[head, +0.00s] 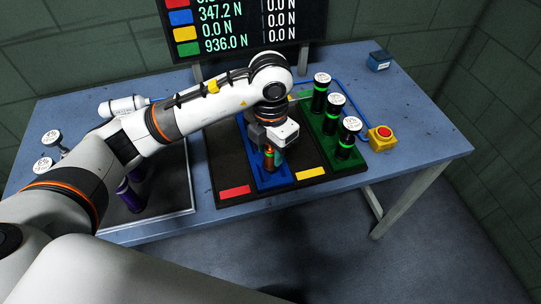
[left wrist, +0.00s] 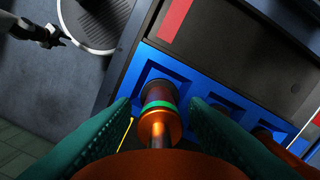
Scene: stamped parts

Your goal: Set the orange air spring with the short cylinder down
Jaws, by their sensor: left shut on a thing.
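My left gripper (head: 272,162) is over the front part of the blue strip (head: 276,184), its green fingers pointing down. It is shut on an orange air spring (head: 268,159). In the left wrist view the spring (left wrist: 158,124) runs between the fingers, with a copper rod, a green ring and a dark far end. That end lines up with the front square pocket (left wrist: 150,72) of the blue strip. I cannot tell whether it touches the bottom. Further along the strip, another orange piece (left wrist: 265,134) shows partly behind a finger.
The green strip (head: 330,166) to the right holds several black cylinders. A yellow box with a red button (head: 381,137) stands beyond it. A tray (head: 180,208) with purple cylinders is at the left. The display (head: 250,22) reads 347.2 N by blue and 936.0 N by green.

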